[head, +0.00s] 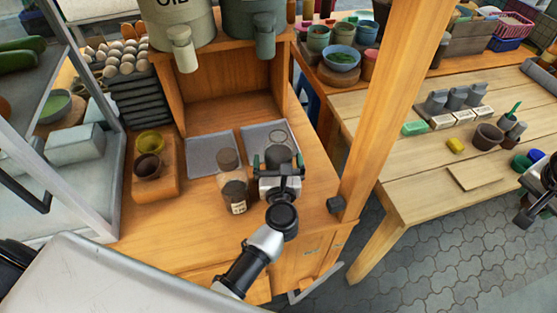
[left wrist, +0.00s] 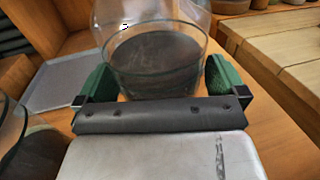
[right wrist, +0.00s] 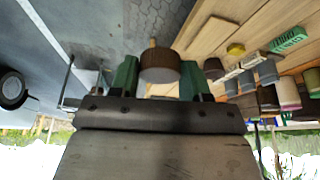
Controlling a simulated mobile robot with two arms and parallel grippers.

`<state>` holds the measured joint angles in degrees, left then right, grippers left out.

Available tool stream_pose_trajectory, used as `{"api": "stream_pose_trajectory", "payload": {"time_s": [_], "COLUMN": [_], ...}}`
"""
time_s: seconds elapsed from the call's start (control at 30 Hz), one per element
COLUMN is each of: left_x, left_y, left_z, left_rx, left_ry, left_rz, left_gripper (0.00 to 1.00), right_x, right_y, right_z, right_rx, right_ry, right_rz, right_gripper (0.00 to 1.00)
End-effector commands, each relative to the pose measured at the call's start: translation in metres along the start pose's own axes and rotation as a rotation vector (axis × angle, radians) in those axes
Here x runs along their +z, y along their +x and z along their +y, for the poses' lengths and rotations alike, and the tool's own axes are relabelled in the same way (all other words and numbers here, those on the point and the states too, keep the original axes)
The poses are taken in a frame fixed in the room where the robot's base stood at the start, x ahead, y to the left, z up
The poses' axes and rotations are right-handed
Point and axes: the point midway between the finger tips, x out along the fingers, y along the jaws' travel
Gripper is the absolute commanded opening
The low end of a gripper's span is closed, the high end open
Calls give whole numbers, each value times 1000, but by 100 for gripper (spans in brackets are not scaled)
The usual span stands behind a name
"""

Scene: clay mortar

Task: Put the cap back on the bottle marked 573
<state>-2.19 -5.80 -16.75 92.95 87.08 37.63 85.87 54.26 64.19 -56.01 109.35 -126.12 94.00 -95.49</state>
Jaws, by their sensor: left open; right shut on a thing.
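A clear glass bottle with dark contents (head: 279,136) stands on the wooden bench; it also shows in the left wrist view (left wrist: 157,62). My left gripper (head: 279,162) is open, with its green fingers on either side of this bottle. A second glass bottle with dark contents (head: 235,190) stands just left of it, with a pale label too small to read. No number is readable on either bottle. My right gripper (head: 529,160), at the head view's right edge, is shut on a brown round cap with a small knob (right wrist: 160,66), held away from the bench.
Two grey trays (head: 211,155) lie behind the bottles. A wooden block with small bowls (head: 150,168) is on the left. A wooden post (head: 394,100) rises right of the bench. Another table (head: 390,170) holds pots and blocks, with paved floor below it.

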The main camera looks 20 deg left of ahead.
Motion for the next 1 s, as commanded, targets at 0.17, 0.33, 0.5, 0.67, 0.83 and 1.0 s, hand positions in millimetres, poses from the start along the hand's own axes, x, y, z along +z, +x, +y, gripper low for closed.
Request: {"api": "stream_pose_trajectory", "payload": {"time_s": [0.17, 0.33, 0.5, 0.67, 0.83, 1.0], "left_x": [0, 0, 0, 1, 4, 20], "left_y": [0, 0, 0, 0, 0, 0], "left_z": [0, 0, 0, 0, 0, 0], "left_rx": [0, 0, 0, 0, 0, 1], "left_ry": [0, 0, 0, -1, -1, -3], "left_rz": [0, 0, 0, -2, -2, -2], "left_gripper": [97, 71, 45, 33, 33, 33], "right_x": [0, 0, 0, 0, -1, -6], "right_y": [0, 0, 0, 0, -2, -15], "right_z": [0, 0, 0, 0, 0, 0], "right_rx": [0, 0, 0, 0, 0, 0], "right_ry": [0, 0, 0, 0, 0, 0], "right_rz": [0, 0, 0, 0, 0, 0], "right_gripper": [25, 25, 25, 25, 25, 25]}}
